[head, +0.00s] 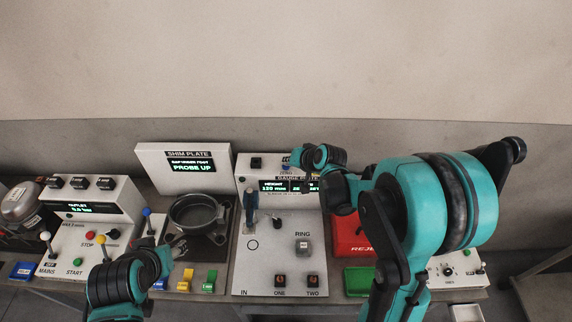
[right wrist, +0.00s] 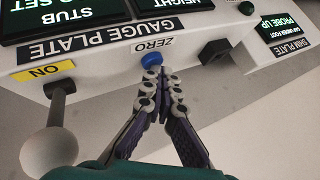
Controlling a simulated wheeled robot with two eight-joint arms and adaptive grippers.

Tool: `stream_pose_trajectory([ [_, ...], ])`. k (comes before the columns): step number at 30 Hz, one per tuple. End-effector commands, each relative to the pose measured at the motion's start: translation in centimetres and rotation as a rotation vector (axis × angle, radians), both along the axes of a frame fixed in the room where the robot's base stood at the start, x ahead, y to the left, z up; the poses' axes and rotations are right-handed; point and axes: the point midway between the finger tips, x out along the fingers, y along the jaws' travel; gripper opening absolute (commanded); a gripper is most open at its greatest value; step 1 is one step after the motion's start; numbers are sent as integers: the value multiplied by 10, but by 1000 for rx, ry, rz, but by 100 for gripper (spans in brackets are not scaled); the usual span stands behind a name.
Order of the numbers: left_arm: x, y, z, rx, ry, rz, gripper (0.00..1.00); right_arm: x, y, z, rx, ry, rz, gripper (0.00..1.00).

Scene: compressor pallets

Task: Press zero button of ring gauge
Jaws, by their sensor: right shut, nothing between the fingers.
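The blue zero button (right wrist: 151,60) is on the edge of the gauge plate box, by its "ZERO" label, seen upside down in the right wrist view. My right gripper (right wrist: 158,75) is shut and empty. Its fingertips are right at the button and overlap its lower edge in the picture; I cannot tell whether they press it. In the head view the gauge box (head: 247,172) stands at the back of a white panel, and my right gripper (head: 301,157) is at its top edge, largely hidden by my wrist.
In the right wrist view a black button (right wrist: 214,51) is right of the zero button and a lever with a ball knob (right wrist: 48,148) is at left. In the head view the shim plate display (head: 150,160) stands left of the gauge box, and a red bin (head: 350,236) at right.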

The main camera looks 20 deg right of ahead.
Motion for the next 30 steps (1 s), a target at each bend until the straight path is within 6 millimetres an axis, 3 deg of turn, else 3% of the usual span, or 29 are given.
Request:
stream_pose_trajectory([
  [10,0,0,13,0,0,0,49,0,0,18,0,0,0,0],
  [23,0,0,15,0,0,0,49,0,0,21,0,0,0,0],
  [30,0,0,32,0,0,0,49,0,0,43,0,0,0,0],
])
